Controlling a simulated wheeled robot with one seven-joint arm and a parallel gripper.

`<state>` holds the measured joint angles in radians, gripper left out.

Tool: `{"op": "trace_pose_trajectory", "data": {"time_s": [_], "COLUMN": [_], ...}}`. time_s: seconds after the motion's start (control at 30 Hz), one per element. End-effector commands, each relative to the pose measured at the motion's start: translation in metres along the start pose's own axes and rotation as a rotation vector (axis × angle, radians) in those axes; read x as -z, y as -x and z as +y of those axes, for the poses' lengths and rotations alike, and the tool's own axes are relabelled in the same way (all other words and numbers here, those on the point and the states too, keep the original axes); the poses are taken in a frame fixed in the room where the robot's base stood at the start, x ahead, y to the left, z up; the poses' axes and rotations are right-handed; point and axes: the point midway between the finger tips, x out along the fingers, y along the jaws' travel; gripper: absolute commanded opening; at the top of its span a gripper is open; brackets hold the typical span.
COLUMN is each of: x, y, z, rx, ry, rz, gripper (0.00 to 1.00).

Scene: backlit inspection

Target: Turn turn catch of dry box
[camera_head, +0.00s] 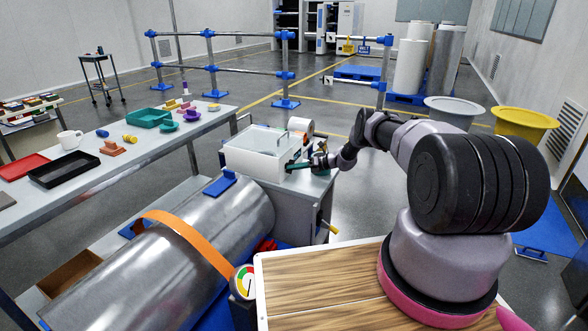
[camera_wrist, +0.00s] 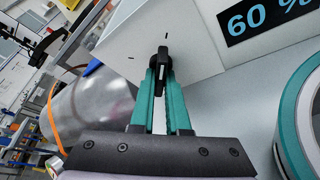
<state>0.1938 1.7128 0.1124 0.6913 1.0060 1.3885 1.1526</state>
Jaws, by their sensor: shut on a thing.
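The dry box (camera_head: 262,153) is a white box with a clear lid, standing on a small grey cabinet ahead of me. In the wrist view its white side (camera_wrist: 150,38) fills the upper middle, with a dark panel reading 60 % (camera_wrist: 265,18). The turn catch (camera_wrist: 161,60) is a small black knob with a pale line, on that side between short black marks. My gripper (camera_wrist: 161,70) has teal fingers, shut on the catch at their tips. In the head view my gripper (camera_head: 298,165) reaches the box's right side; the catch is too small to make out there.
A teal and white roll (camera_wrist: 300,120) lies close to the right of my fingers. A large metal cylinder with an orange strap (camera_head: 190,240) lies left of the cabinet. A long table (camera_head: 150,146) with trays and small parts stands further left.

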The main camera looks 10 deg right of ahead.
Motion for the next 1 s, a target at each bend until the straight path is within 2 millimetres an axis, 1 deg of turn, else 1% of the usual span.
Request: {"op": "trace_pose_trajectory", "data": {"time_s": [0.3,0.7,0.73,0.77,0.8,1.0], "x": [-0.0008,-0.0010,-0.0010,-0.0010,-0.0010,-0.0006], "y": [0.0011,0.0011,0.0011,0.0011,0.0010,0.0005], "z": [-0.0009,-0.0008,-0.0008,-0.0008,-0.0007,-0.0005], "rx": [-0.026,-0.028,-0.028,-0.028,-0.029,-0.029], "ry": [-0.067,-0.072,-0.072,-0.072,-0.072,-0.072], "rz": [-0.002,-0.002,-0.002,-0.002,-0.002,-0.002], "gripper": [0.00,0.00,0.17,0.29,0.44,0.44]}}
